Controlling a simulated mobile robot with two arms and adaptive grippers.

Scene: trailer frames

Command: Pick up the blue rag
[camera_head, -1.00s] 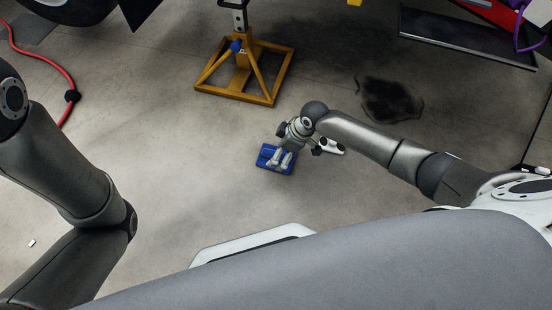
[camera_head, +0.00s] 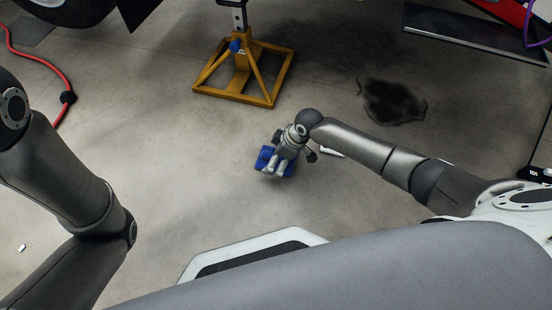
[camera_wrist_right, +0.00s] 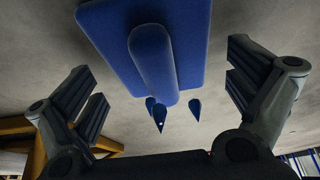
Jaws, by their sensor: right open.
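The blue rag (camera_head: 266,156) lies on the concrete floor in the middle of the head view, partly covered by my right gripper (camera_head: 276,172). In the right wrist view the blue rag (camera_wrist_right: 188,40) is a flat blue slab with a raised rounded ridge, at the top middle. My right gripper (camera_wrist_right: 165,95) is open, with one finger pair to each side and the ridge between them. I cannot tell whether it touches the rag. My left arm shows at the left, but its gripper is out of view.
A yellow jack stand (camera_head: 243,85) stands behind the rag. A dark stain (camera_head: 394,101) marks the floor to the right. A red hose (camera_head: 58,70) lies at the left. A dark flat panel (camera_head: 470,32) is at the upper right. The floor around the rag is mostly clear.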

